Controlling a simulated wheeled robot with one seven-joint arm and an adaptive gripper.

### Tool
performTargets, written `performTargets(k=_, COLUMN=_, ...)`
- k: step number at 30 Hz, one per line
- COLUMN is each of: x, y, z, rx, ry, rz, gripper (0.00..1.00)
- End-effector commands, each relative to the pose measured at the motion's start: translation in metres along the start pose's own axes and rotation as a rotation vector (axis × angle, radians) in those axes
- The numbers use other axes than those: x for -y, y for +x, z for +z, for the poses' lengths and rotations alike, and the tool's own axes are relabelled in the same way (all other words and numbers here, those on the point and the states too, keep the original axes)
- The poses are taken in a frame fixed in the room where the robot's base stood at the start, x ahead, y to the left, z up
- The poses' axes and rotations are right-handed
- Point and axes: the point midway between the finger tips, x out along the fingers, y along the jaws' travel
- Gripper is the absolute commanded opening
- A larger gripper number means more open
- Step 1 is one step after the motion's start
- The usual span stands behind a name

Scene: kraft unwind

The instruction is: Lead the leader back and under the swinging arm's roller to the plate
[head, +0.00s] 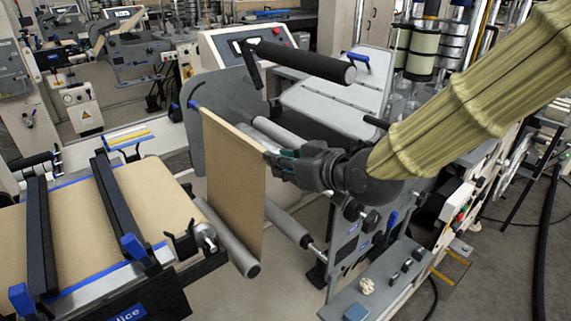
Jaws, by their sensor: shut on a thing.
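The leader (232,180) is a tan kraft sheet standing nearly upright in mid-picture. My gripper (277,164) is shut on its right edge near the top. A blue tip shows at the sheet's upper left corner. The sheet's lower end comes down at a grey roller (231,242) beside the plate; how it passes that roller is hard to tell. A dark roller (306,62), perhaps the swinging arm's, sits above and behind the sheet. The plate (110,283), with the "splice" label, is at lower left under kraft paper and two black clamp bars (38,235). The fingertips are partly hidden.
Grey rollers (287,221) span the frame behind and right of the leader. A grey side panel (217,92) stands behind it. A control box (250,42) is at the back. A grey ledge (385,285) with small items lies at lower right. Open floor shows below the leader.

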Motion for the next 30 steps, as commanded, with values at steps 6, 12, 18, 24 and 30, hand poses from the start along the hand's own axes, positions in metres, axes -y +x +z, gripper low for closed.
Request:
performTargets(k=6, x=0.0, y=0.0, z=-0.001, rx=-0.001, ry=0.0, rz=0.0, gripper=0.0)
performTargets(k=12, x=-0.003, y=-0.005, z=-0.013, rx=-0.001, ry=0.0, rz=0.0, gripper=0.0)
performTargets(k=18, x=-0.007, y=-0.011, z=-0.028, rx=-0.001, ry=0.0, rz=0.0, gripper=0.0)
performTargets(k=24, x=-0.011, y=-0.017, z=-0.042, rx=-0.001, ry=0.0, rz=0.0, gripper=0.0)
performTargets(k=30, x=-0.012, y=-0.019, z=-0.046, rx=0.0, ry=0.0, rz=0.0, gripper=0.0)
